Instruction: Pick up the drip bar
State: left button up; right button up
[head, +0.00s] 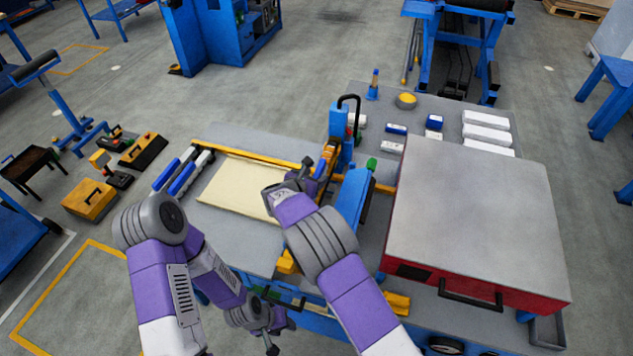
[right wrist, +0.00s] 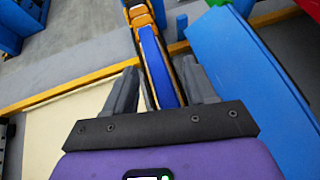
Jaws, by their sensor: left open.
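A long bar-like piece, blue with dark edges and an orange far end, may be the drip bar (right wrist: 160,66); I cannot be sure. In the right wrist view it runs between the fingers of my right gripper (right wrist: 160,85). Those fingers stand apart, with a gap on each side of the piece. In the head view, my right gripper (head: 308,174) is over the table beside the blue upright, and its wrist partly hides the piece. My left gripper (head: 270,340) is open and empty, low at the table's front edge.
A large grey-topped red box (head: 470,220) fills the right side. A tall blue upright (head: 340,135) and a slanted blue part (head: 352,195) stand close by.

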grip_shut()
jog(key=shift+r, duration=0.1)
